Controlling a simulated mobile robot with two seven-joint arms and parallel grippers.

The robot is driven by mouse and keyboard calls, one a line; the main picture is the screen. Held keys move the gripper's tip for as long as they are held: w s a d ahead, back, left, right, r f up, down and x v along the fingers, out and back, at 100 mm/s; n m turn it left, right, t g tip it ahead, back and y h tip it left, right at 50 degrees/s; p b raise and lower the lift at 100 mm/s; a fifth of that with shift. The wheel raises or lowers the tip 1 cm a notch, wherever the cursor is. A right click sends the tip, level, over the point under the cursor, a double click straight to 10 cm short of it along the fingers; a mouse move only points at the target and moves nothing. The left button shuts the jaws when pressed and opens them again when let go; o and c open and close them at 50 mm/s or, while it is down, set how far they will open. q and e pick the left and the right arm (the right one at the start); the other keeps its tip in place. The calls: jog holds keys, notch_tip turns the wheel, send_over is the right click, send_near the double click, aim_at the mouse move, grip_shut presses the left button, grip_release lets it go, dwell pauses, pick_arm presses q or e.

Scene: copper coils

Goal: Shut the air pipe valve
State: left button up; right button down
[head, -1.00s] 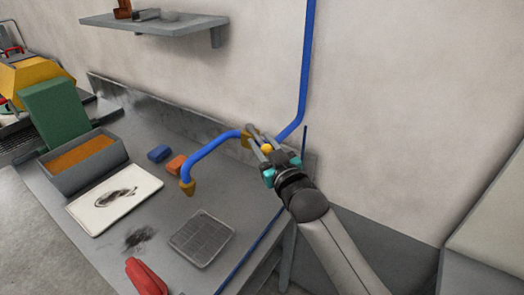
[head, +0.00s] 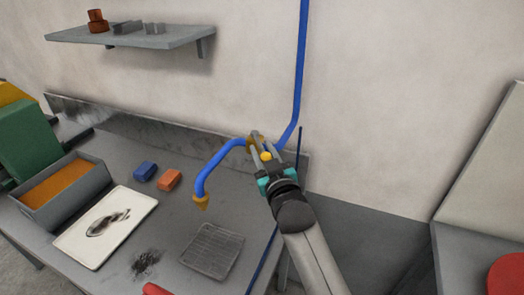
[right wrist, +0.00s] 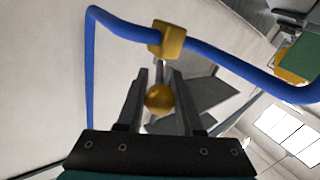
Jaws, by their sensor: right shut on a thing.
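The blue air pipe (head: 299,75) comes down the wall, bends left over the bench and ends in a brass nozzle (head: 201,202). The yellow valve body (head: 250,142) sits on its bend and is partly covered by my fingers. My right gripper (head: 259,146) is at the valve, its fingers on either side of the handle with the yellow ball knob (head: 266,156). In the right wrist view the knob (right wrist: 159,98) lies between the two fingers, and the valve body (right wrist: 169,40) is beyond the fingertips. My left gripper is not in view.
On the bench (head: 185,235) are a wire mesh (head: 213,250), a white tray (head: 75,240) with a dark smear, blue (head: 145,171) and orange (head: 169,180) blocks, and a grey bin (head: 82,190). A shelf (head: 175,38) hangs on the wall.

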jog(key=c, duration=0.9)
grip_release()
jog(key=v, duration=1.5)
jog(key=shift+s+f, duration=0.1)
jog(key=shift+s, duration=0.05)
